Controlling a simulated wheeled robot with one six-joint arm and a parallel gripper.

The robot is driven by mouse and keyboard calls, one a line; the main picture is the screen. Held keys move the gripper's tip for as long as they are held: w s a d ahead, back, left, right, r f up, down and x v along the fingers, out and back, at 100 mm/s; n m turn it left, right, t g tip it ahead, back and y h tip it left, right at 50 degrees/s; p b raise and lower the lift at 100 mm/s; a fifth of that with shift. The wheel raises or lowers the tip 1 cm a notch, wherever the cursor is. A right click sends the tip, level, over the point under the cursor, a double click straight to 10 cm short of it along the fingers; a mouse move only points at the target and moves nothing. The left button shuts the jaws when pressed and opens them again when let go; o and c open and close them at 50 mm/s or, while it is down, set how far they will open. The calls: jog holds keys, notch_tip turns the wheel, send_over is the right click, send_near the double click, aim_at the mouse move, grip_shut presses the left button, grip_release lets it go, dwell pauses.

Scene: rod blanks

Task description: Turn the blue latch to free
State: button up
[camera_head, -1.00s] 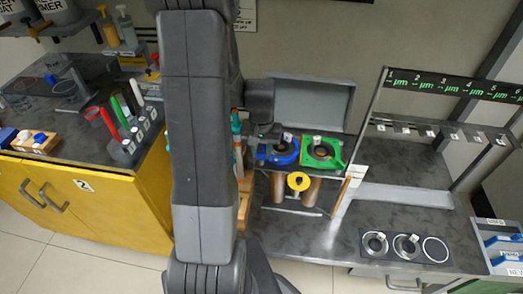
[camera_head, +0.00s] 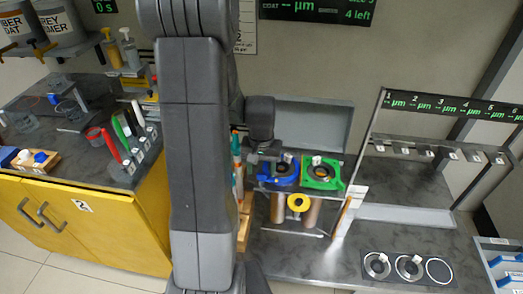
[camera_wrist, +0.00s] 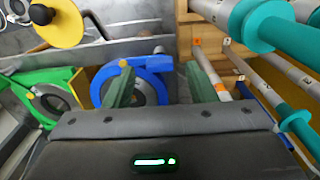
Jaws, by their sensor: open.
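The blue latch piece (camera_head: 283,178) is a blue ring-shaped body around a dark round centre, on the stand at the back of the bench. In the wrist view the blue ring (camera_wrist: 125,66) shows with a pale knob at its upper right. My gripper (camera_wrist: 160,75) is open, with its two green fingers apart. The left finger overlaps the ring in the picture and hides part of it; I cannot tell whether they touch. The right finger is clear of the ring, to its right. In the head view my gripper (camera_head: 262,152) is at the ring's left and partly hidden.
A green fixture (camera_head: 322,174) sits right beside the blue one. Teal-handled rods (camera_wrist: 262,22) on a wooden rack (camera_wrist: 190,45) stand close to my right finger. Grey rings (camera_head: 408,266) lie at the bench front.

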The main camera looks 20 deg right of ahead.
notch_tip(320, 180, up, 12)
jog(key=p, duration=0.1)
jog(key=shift+r, duration=0.15)
dwell(0.5)
notch_tip(320, 180, down, 14)
jog(key=shift+b, duration=0.65)
jog(key=shift+r, duration=0.2)
